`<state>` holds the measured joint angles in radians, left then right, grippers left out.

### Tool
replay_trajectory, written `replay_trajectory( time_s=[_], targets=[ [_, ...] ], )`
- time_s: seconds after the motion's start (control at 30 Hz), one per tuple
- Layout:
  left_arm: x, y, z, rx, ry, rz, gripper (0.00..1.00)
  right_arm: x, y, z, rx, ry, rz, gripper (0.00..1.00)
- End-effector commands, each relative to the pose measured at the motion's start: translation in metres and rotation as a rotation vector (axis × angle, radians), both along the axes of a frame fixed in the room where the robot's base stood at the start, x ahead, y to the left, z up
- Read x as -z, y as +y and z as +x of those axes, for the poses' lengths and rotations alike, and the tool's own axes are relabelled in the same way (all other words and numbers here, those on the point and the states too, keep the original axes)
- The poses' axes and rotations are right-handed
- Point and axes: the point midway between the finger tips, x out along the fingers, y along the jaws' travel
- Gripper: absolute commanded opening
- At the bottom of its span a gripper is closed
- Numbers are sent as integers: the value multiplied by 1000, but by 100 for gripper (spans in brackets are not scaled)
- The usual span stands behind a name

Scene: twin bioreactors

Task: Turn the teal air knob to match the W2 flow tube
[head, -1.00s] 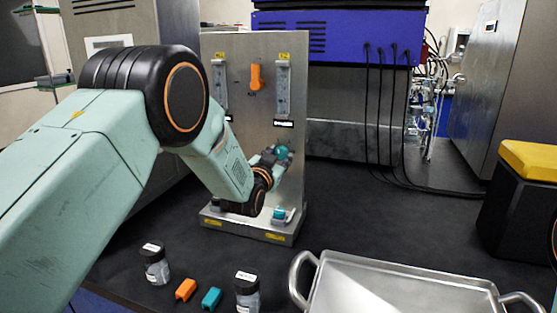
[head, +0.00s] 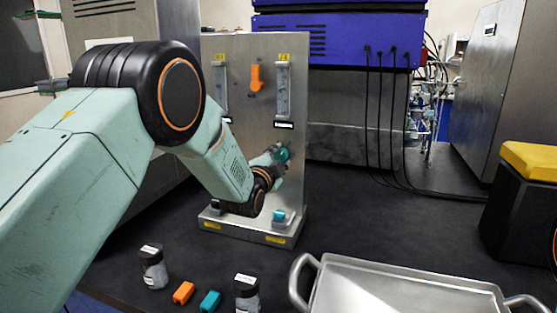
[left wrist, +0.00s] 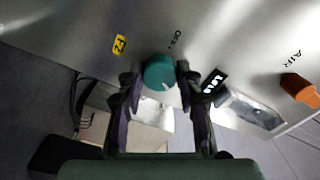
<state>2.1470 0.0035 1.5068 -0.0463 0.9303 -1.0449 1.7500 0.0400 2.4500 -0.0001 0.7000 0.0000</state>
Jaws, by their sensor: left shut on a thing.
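The teal knob (head: 282,154) is on the right half of the upright steel panel (head: 250,130). My left gripper (left wrist: 159,80) is shut on this knob, with one finger on each side of it in the left wrist view. The knob (left wrist: 160,70) has a pale pointer mark on its face. Two clear flow tubes stand on the panel, a left one (head: 220,88) and a right one (head: 283,92), under yellow tags too small to read surely. The float levels cannot be made out. My right gripper is not in view.
An orange knob (head: 256,78) sits between the tubes. Lidded jars (head: 154,267), an orange piece (head: 183,293), a teal piece (head: 210,301) and a steel tray (head: 405,285) lie in front.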

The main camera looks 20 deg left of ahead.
Motion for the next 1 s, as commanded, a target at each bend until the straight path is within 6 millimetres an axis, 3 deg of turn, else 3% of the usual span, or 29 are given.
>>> replay_trajectory(
  time_s=[0.6, 0.63, 0.9, 1.0],
  targets=[
    [-4, 0, 1, -1, -9, 41, 3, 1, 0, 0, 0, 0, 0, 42],
    [-4, 0, 1, -1, -10, 41, 36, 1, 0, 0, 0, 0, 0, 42],
    [-2, 0, 1, 0, -6, 41, 58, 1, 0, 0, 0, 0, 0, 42],
    [-1, 0, 0, -1, -5, 41, 58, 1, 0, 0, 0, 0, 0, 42]
  ],
)
